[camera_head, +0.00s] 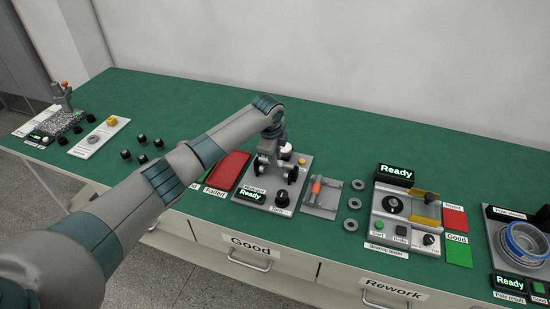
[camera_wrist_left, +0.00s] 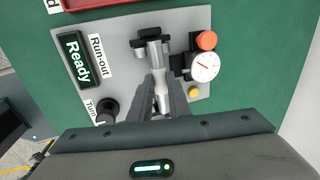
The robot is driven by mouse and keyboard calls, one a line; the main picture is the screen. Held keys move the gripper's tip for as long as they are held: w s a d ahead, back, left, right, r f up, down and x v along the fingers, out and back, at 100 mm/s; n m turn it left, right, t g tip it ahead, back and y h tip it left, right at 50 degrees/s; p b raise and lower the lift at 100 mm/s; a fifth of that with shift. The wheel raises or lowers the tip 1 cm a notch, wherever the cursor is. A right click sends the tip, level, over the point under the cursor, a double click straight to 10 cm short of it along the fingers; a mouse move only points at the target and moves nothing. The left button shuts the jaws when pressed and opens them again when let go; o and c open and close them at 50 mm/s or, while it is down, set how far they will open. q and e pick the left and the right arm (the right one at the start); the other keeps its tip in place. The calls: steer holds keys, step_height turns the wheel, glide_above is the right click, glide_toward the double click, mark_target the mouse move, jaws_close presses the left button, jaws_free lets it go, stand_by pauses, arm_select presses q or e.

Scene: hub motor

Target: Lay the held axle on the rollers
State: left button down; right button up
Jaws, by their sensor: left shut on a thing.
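The run-out station (camera_head: 268,195) is a grey plate with a lit "Ready" display and a knob. My left gripper (camera_head: 271,158) is over it. In the left wrist view the left gripper (camera_wrist_left: 160,98) is shut on the axle (camera_wrist_left: 155,55), a silvery stepped shaft. The axle's far end lies over or very close to a dark roller support (camera_wrist_left: 146,43); I cannot tell whether they touch. The near support is hidden by the fingers. A dial gauge (camera_wrist_left: 204,67) stands just right of the axle. My right gripper is not in view.
An orange knob (camera_wrist_left: 206,40) and a yellow button (camera_wrist_left: 194,93) are near the gauge. A red tray (camera_head: 229,170) lies left of the station. A grey fixture (camera_head: 322,196), several rings (camera_head: 353,203) and a bearing tester (camera_head: 405,215) are to the right.

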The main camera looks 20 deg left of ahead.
arm_select(q)
steer(key=shift+p, duration=0.35)
steer(key=shift+r, duration=0.1)
stand_by(0.9)
steer(key=shift+a+p, duration=0.1)
steer(key=shift+p, duration=0.6)
stand_by(0.7)
steer(key=shift+f, duration=0.6)
stand_by(1.1)
steer(key=c, duration=1.2)
jaws_free()
steer(key=shift+w+r+p+v, duration=0.1)
steer(key=shift+w+p+v, duration=0.15)
steer(key=shift+p+v, duration=0.85)
steer(key=shift+w+r+p+v, duration=0.1)
steer(key=shift+w+p+v, duration=0.2)
steer(key=shift+p+v, duration=0.8)
steer(key=shift+w+p+v, duration=0.25)
steer(key=shift+p+v, duration=0.7)
steer(key=shift+v, duration=0.25)
